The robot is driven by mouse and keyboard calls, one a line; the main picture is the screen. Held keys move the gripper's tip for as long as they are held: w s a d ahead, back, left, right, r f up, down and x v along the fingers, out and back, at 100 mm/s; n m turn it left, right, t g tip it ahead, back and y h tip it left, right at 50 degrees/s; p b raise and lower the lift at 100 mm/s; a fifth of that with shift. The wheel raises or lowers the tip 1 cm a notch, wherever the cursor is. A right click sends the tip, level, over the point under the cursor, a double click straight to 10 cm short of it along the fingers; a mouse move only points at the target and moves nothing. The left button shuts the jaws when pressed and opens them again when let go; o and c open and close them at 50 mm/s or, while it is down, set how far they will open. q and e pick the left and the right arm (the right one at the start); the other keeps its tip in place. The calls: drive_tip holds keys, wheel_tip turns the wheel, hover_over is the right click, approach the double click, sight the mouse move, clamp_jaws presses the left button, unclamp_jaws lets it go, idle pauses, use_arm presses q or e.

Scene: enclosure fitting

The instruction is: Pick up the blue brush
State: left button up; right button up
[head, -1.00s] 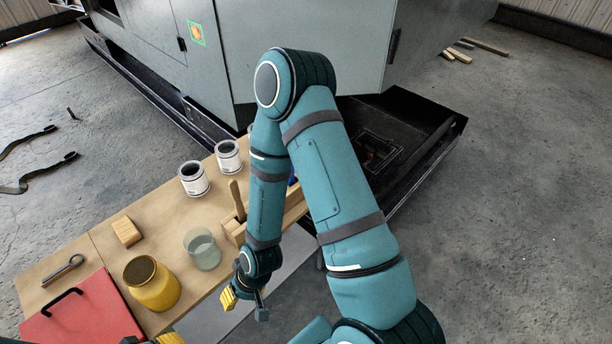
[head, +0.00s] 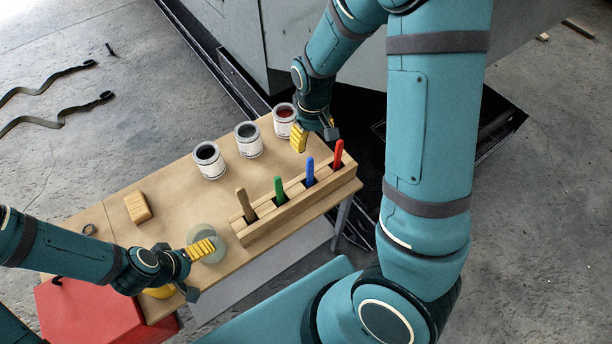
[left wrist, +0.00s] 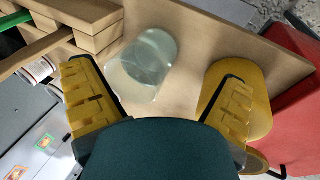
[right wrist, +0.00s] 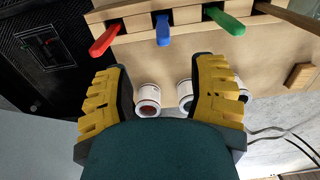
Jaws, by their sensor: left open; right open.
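The blue brush (head: 309,172) stands in a wooden rack (head: 290,208), between the green brush (head: 280,190) and the red brush (head: 338,154). A brown-handled brush (head: 245,204) is in the leftmost slot. Only the handles show above the rack. My right gripper (head: 316,138) is open and empty, above the table just behind the blue and red brushes. The blue brush also shows in the right wrist view (right wrist: 163,30), at the top beyond the open fingers. My left gripper (head: 196,268) is open and empty, over the glass jar (left wrist: 145,62) and yellow jar (left wrist: 240,95).
Paint cans (head: 209,159), (head: 248,140) and (head: 284,120) stand along the table's back edge. A wooden block (head: 138,207) lies at the left. A red toolbox (head: 85,312) is at the front left. The table middle (head: 190,205) is clear.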

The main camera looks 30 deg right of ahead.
sight(310, 166)
wheel_tip(310, 166, down, 6)
drive_tip(key=shift+s+f+b, duration=0.1)
drive_tip(key=shift+s+b, duration=0.05)
drive_tip(key=shift+b, duration=0.3)
drive_tip(key=shift+a+f+b, duration=0.2)
drive_tip(key=shift+f+b, duration=0.1)
drive_tip(key=shift+f, duration=2.65)
clamp_jaws()
